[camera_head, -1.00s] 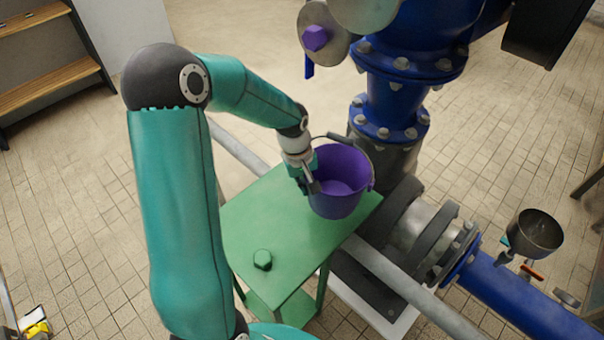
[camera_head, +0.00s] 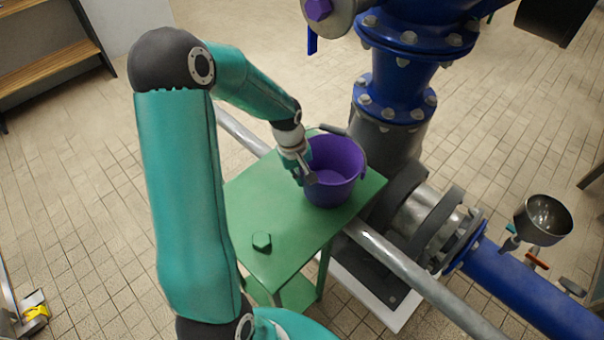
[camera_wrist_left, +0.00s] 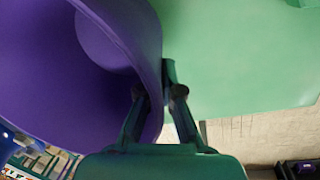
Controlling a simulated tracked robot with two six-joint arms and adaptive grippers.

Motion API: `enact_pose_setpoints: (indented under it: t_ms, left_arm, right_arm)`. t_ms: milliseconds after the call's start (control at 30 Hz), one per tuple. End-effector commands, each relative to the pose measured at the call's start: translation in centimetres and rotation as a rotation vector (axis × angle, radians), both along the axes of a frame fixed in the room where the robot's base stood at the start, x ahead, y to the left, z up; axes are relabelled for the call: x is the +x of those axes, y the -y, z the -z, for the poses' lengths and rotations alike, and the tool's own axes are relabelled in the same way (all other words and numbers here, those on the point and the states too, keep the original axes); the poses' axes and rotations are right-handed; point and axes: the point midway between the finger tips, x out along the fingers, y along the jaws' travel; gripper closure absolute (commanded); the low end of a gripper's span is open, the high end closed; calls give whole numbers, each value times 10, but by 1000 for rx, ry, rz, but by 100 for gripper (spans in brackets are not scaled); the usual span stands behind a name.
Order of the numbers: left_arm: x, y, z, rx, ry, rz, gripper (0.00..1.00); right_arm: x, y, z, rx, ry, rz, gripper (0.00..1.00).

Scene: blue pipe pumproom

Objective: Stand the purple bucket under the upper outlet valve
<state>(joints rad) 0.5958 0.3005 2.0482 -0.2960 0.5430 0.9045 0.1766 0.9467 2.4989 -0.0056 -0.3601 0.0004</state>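The purple bucket (camera_head: 345,185) is upright on the right half of the green table (camera_head: 275,220), its dark handle grip at the far rim. It also fills the upper left of the left wrist view (camera_wrist_left: 40,70). My left gripper (camera_head: 308,180) is at the bucket's left rim. In the left wrist view its fingers (camera_wrist_left: 157,95) straddle the bucket wall, one inside and one outside, closed on it. A purple knob (camera_head: 318,9) with a blue lever (camera_head: 312,40) below it is on the pipework above the bucket; I cannot tell whether this is the upper outlet valve.
A green hexagonal object (camera_head: 262,241) lies on the table's near part. Blue flanged pipework (camera_head: 400,85) stands right behind the table. A grey pipe (camera_head: 420,275) runs along its right side. A steel funnel (camera_head: 543,218) stands at the right. Tiled floor is open at the left.

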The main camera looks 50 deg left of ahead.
Motion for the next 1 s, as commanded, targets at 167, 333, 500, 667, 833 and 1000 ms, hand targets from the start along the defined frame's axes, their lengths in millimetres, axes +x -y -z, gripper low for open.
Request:
enact_pose_setpoints:
  t_ms: [167, 333, 500, 667, 833, 1000]
  left_arm:
    - [0, 0, 4, 1, 1, 0, 100]
    - [0, 0, 4, 1, 1, 0, 100]
    - [0, 0, 4, 1, 1, -1, 100]
    - [0, -1, 7, 1, 1, -1, 100]
    - [0, 0, 10, 1, 1, -1, 100]
    - [0, 0, 14, 1, 1, 0, 100]
  right_arm:
    - [0, 0, 3, 0, 0, 0, 54]
    - [0, 0, 2, 0, 0, 0, 54]
    - [0, 0, 3, 0, 0, 0, 54]
    - [0, 0, 5, 0, 0, 0, 54]
    - [0, 0, 9, 0, 0, 0, 54]
    - [0, 0, 12, 0, 0, 0, 54]
